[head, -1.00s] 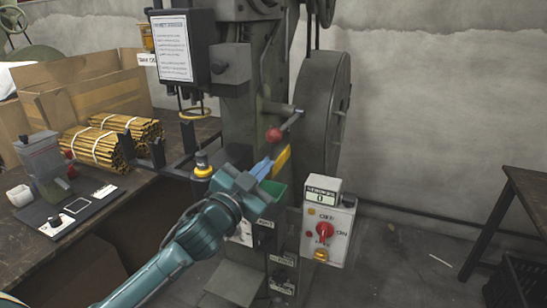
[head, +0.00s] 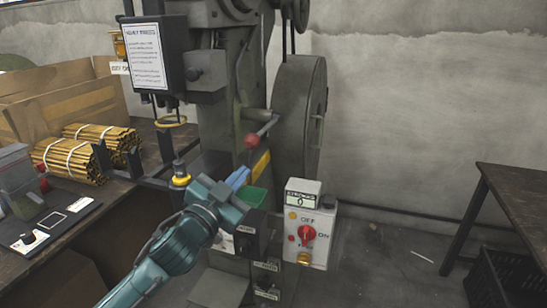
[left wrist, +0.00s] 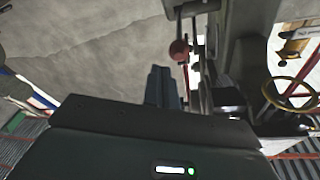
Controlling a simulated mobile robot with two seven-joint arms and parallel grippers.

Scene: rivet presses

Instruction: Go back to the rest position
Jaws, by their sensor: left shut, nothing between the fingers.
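My left gripper (head: 240,177) is in front of the rivet press (head: 225,120), its blue fingers pointing up and to the right, shut with nothing between them. The shut fingers also show in the left wrist view (left wrist: 162,88), below the red lever ball. The red lever ball (head: 251,141) sits on a grey lever above the gripper in the head view. A green bin (head: 254,196) is partly hidden behind the gripper. My right gripper does not show.
A control box (head: 304,225) with a red switch stands right of the gripper. Bundles of yellow rods (head: 75,160) and cardboard boxes (head: 65,100) are on the left bench. A dark table (head: 515,205) is at the right. Floor between press and table is mostly clear.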

